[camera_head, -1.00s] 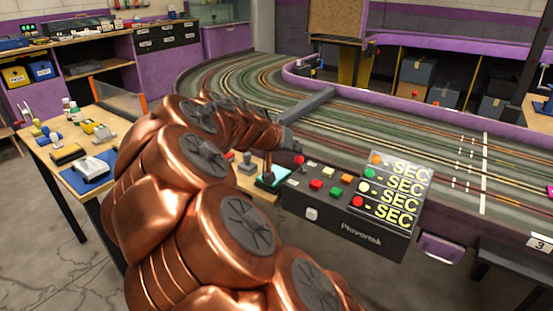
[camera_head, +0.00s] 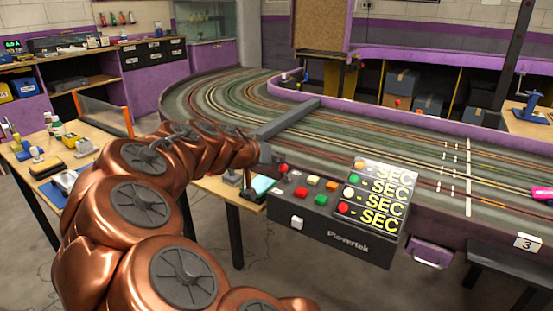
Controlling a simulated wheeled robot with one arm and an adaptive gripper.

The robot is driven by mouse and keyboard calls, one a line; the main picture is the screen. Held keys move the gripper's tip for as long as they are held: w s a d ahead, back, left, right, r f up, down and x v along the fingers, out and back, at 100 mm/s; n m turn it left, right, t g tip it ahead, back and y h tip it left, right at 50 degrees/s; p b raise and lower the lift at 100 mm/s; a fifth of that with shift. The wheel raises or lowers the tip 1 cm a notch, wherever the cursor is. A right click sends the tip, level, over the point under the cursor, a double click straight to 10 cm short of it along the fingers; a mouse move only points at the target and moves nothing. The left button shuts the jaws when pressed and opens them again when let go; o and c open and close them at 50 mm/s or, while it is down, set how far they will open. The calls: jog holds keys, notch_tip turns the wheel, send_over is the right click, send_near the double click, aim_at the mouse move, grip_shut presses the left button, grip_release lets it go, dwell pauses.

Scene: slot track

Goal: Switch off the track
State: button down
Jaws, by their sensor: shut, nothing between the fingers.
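The black control box (camera_head: 335,240) of the track stands at the near edge of the slot track (camera_head: 400,135). It carries red, orange, green and yellow buttons, a white button (camera_head: 297,222) on its front, and a raised panel (camera_head: 377,196) with several "SEC" lines and round lamps. A small red knob (camera_head: 283,168) sticks up at the box's far left corner. My gripper (camera_head: 275,158), at the end of my copper arm, is shut and empty just above and left of this knob. Its tips are small and dark; I cannot tell whether they touch the knob.
A workbench (camera_head: 75,160) with tools stands at the left. A small table (camera_head: 222,188) is just left of the control box. A purple drawer (camera_head: 430,254) is right of the box. A pink car (camera_head: 541,193) is on the track at the far right.

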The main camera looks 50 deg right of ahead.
jog(key=shift+w+d+f, duration=0.1)
jog(key=shift+d+f, duration=0.25)
jog(key=shift+d, duration=0.3)
jog(key=shift+w+d+r+p, duration=0.1)
jog(key=shift+r+p, duration=0.2)
jog(key=shift+r, duration=0.05)
jog(key=a+r+p, duration=0.2)
jog(key=a+r, duration=0.6)
jog(key=shift+w, duration=0.4)
